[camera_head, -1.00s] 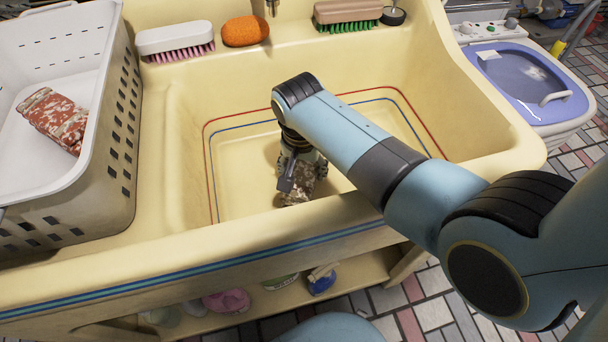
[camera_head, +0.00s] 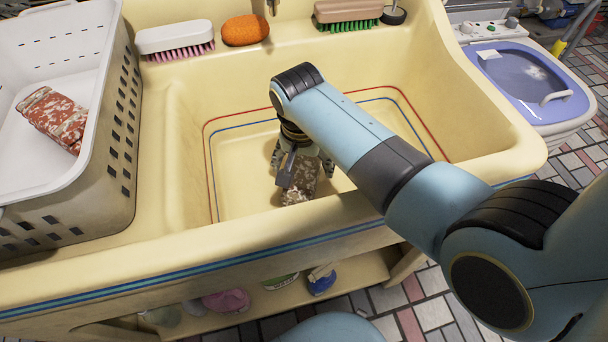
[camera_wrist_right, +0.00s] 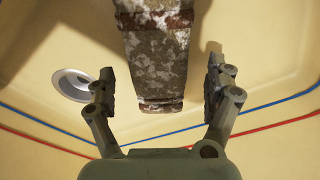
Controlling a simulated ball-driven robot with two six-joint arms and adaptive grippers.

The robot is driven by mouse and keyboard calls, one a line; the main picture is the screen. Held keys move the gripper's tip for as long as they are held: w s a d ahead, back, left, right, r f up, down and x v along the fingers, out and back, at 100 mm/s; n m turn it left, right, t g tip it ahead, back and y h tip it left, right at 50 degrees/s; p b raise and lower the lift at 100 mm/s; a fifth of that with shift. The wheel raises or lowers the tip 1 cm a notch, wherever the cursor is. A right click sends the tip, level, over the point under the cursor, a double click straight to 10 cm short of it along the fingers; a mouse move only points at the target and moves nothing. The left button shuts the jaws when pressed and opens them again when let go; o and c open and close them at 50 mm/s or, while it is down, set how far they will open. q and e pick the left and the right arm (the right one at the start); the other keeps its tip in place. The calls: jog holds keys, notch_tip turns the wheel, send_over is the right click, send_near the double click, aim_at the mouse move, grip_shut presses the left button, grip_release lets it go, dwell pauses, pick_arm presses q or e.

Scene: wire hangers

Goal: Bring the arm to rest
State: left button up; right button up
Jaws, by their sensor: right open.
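My right arm (camera_head: 365,150) reaches from the right over the yellow sink (camera_head: 185,160). My right gripper (camera_head: 302,165) points down inside the basin. In the right wrist view its two fingers (camera_wrist_right: 160,95) are spread wide, with nothing between them touching. A folded brown-and-white patterned cloth (camera_head: 300,190) lies on the basin floor under the gripper. In the wrist view the cloth (camera_wrist_right: 155,55) extends between and beyond the fingers, with gaps on both sides. My left gripper is not in view.
A white basket (camera_head: 120,150) with a red patterned cloth (camera_head: 52,118) stands at the left. A pink-bristled brush (camera_head: 175,38), an orange sponge (camera_head: 245,31) and a green-bristled brush (camera_head: 347,13) sit on the back ledge. A drain (camera_wrist_right: 72,84) shows in the basin. A purple-topped washer (camera_head: 525,80) stands right.

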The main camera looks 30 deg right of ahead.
jog(key=r, duration=0.5)
jog(key=shift+s+a+r, duration=0.25)
jog(key=shift+r, duration=0.05)
